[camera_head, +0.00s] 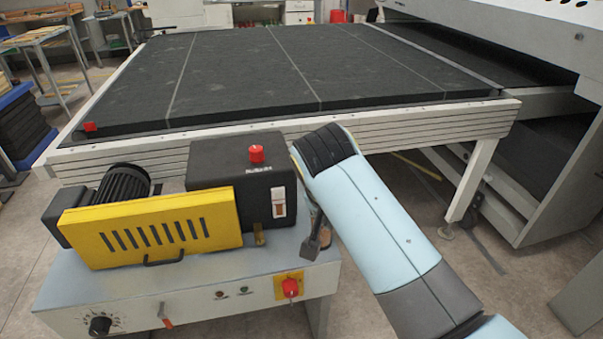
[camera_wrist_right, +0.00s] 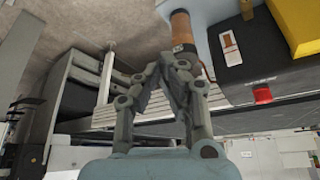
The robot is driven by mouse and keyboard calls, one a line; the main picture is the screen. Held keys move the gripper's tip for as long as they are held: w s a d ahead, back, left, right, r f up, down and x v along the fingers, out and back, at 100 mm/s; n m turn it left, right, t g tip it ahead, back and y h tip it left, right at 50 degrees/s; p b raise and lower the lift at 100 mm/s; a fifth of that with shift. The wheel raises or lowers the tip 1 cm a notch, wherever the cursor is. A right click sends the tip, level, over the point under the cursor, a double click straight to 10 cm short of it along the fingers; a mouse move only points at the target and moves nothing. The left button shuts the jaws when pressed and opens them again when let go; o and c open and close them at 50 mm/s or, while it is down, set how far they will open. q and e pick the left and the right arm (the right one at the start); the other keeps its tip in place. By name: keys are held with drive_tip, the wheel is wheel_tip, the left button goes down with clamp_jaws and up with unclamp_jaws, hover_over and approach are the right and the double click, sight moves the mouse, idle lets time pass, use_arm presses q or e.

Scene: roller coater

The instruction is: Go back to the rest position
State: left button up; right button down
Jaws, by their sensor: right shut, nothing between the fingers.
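My right arm comes in from the lower right in the head view, and its light-blue links hang over the right end of the roller coater. My right gripper (camera_head: 313,243) is partly hidden behind the arm, beside the coater's black control box (camera_head: 230,160). In the right wrist view the fingers of the gripper (camera_wrist_right: 160,68) meet at their tips, with nothing between them. The coater (camera_head: 150,230) has a yellow slotted cover, a red button on its black box and a grey bench below. My left gripper is not in view.
A large black-topped conveyor table (camera_head: 300,75) stands behind the coater, with a pale frame. A big grey machine (camera_head: 545,190) is at the right. A brown cylindrical thing (camera_wrist_right: 182,30) shows beyond the fingertips.

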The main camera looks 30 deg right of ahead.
drive_tip(key=s+d+f+n+g+b, duration=0.1)
drive_tip(key=s+f+b, duration=0.5)
drive_tip(key=f, duration=0.6)
drive_tip(key=s+d+f+n+g+b, duration=0.1)
drive_tip(key=s+f+n+g+b, duration=0.15)
drive_tip(key=s+f, duration=0.75)
drive_tip(key=s+d+f+b, duration=0.1)
drive_tip(key=s+f+b, duration=0.4)
drive_tip(key=f, duration=1)
drive_tip(key=s+d+f+n+y+b, duration=0.2)
drive_tip(key=s+f+n+b, duration=0.4)
drive_tip(key=s+f, duration=1.3)
drive_tip(key=shift+s+f+t+y+b, duration=0.35)
drive_tip(key=shift+s+y+b, duration=0.15)
drive_tip(key=shift+s, duration=0.55)
